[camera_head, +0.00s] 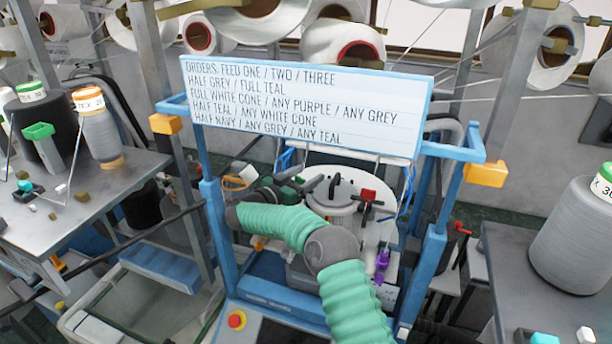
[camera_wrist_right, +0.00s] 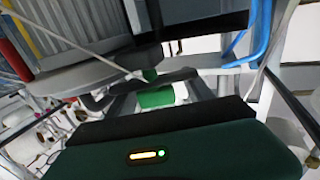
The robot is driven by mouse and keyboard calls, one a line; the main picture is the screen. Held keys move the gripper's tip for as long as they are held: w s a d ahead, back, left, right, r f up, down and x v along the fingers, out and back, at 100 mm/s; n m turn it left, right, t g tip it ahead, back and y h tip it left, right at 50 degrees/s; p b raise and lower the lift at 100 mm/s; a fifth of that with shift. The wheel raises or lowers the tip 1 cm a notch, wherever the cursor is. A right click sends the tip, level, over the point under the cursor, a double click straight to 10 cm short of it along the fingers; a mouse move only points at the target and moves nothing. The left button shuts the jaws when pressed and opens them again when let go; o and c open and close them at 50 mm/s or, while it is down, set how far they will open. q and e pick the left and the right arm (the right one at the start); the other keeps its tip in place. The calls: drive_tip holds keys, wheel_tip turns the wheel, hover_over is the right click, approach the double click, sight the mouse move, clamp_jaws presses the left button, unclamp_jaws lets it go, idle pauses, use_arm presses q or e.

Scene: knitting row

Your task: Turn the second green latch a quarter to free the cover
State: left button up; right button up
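The white round cover (camera_head: 340,207) sits on the knitting machine in the blue frame, with dark levers and a red block (camera_head: 368,195) on top. My right arm, in a pale green sleeve, reaches in from below. My right gripper (camera_head: 290,183) is at the cover's left side, small and partly hidden. In the right wrist view a green latch-like block (camera_wrist_right: 156,97) lies between dark finger-like parts of the right gripper (camera_wrist_right: 150,88); whether they touch it is unclear. Which latch this is cannot be told. My left gripper is out of view.
A blue frame (camera_head: 438,232) with an orders board (camera_head: 305,105) stands around the machine. Cables run close to the cover. A table (camera_head: 95,200) with yarn cones is at left; a large grey cone (camera_head: 575,240) stands at right. A red button (camera_head: 237,319) is in front.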

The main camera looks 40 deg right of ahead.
drive_tip(key=shift+d+r, duration=0.1)
drive_tip(key=s+a+b, duration=0.1)
drive_tip(key=a+b, duration=0.4)
drive_tip(key=a, duration=0.7)
